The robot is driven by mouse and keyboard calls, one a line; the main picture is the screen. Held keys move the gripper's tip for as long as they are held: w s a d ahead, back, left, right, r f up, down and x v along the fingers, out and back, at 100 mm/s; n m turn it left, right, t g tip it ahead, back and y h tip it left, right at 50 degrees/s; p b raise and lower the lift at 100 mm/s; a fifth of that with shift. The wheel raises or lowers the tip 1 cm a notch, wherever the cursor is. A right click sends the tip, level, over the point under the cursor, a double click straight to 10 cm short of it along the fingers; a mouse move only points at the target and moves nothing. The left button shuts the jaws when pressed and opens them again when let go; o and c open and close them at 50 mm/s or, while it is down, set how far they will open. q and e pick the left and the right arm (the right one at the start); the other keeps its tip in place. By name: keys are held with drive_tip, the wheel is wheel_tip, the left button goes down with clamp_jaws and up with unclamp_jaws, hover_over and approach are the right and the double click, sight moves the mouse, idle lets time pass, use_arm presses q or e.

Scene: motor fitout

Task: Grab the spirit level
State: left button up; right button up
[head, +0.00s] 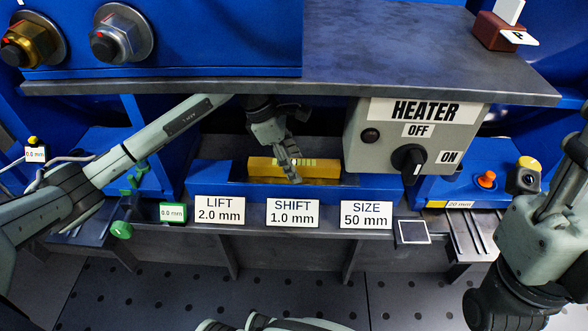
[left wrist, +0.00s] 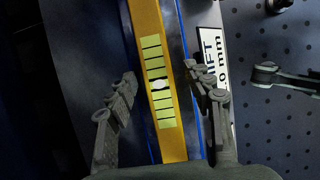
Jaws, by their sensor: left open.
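The spirit level is a yellow bar (head: 265,167) with a pale green striped vial, lying in a blue tray (head: 205,183) under the dark shelf in the head view. In the left wrist view the level (left wrist: 172,135) runs lengthwise between my finger tips. My left gripper (head: 289,172) reaches down at the level in the head view. In the left wrist view my left gripper (left wrist: 160,85) is open, one finger on each side of the level, with gaps visible. My right arm shows at the right edge of the head view; its fingers are not seen.
A grey heater box (head: 385,150) with a knob stands right of the level. The dark shelf (head: 400,50) overhangs the tray. Labels LIFT (head: 219,210), SHIFT (head: 292,212) and SIZE (head: 366,214) line the front edge. An orange button (head: 486,179) sits further right.

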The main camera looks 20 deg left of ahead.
use_arm(q)
drive_tip(key=shift+c, duration=0.5)
clamp_jaws()
